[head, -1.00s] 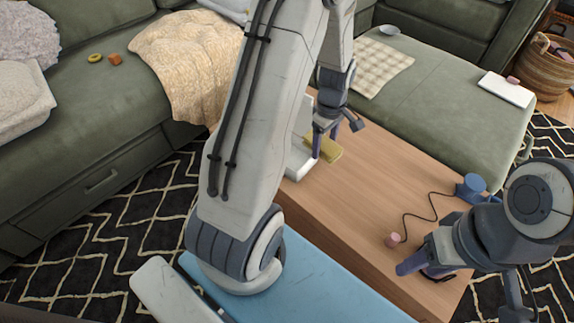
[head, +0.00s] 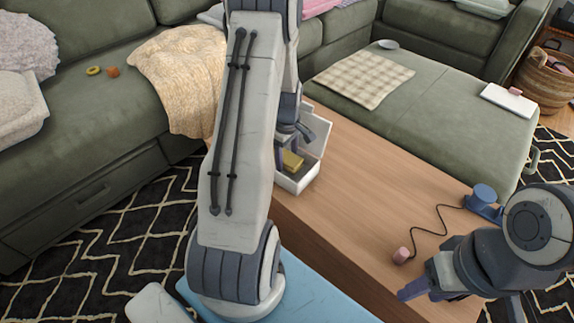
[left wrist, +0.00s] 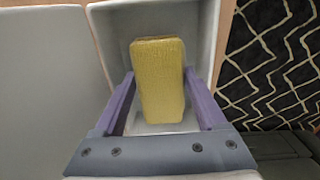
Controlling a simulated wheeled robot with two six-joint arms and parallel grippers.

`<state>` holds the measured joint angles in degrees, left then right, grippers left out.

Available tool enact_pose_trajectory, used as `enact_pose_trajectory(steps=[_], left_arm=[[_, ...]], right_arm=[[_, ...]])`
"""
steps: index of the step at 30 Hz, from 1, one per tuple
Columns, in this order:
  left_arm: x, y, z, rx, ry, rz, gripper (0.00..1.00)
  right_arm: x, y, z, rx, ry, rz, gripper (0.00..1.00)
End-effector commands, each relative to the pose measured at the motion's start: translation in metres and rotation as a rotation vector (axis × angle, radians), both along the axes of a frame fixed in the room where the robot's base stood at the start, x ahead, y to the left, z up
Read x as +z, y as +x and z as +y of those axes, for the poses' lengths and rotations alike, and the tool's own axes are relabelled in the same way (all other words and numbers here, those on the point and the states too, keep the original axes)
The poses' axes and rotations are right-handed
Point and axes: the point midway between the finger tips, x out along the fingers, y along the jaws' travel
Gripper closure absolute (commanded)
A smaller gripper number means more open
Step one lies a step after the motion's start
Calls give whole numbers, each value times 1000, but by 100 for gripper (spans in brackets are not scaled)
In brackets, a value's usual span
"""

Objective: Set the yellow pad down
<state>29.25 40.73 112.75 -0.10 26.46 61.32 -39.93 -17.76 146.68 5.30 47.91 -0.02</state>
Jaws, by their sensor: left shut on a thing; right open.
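The yellow pad (head: 292,160) is between the fingers of my left gripper (head: 288,158), which is shut on it. In the left wrist view the pad (left wrist: 160,80) stands lengthwise between the purple fingers, over or inside a white open box (left wrist: 208,30); whether it touches the floor of the box is unclear. In the head view the box (head: 299,184) sits on the wooden table, with its lid (head: 317,132) raised, and my left arm hides part of it. My right gripper (head: 425,289) is open and empty near the table's front right end.
The wooden table (head: 365,190) is mostly clear in the middle. A blue device (head: 482,197) with a cord to a pink piece (head: 401,255) lies at its right end. A green sofa (head: 70,110) stands beyond, with a patterned rug (head: 120,230) below.

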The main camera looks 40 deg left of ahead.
Motion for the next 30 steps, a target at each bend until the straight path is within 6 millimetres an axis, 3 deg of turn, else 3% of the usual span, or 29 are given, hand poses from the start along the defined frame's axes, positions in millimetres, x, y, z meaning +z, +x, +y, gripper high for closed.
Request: enact_pose_trajectory(steps=[1,4,16,17,18,26,30], left_arm=[[-14,-1,-1,0,-2,3,78],[-27,0,-1,0,-1,1,78],[-31,0,-1,0,-1,1,78],[-30,0,-1,0,0,1,19],[-30,0,-1,0,0,1,14],[-29,0,-1,0,0,0,14],[-19,1,0,0,1,-2,14]], right_arm=[[-8,0,0,0,0,0,50],[-15,0,0,0,0,0,50],[-14,0,0,0,0,0,50],[-14,0,0,0,0,0,50],[-14,0,0,0,0,0,50],[-14,0,0,0,0,0,50],[-9,0,0,0,0,0,50]])
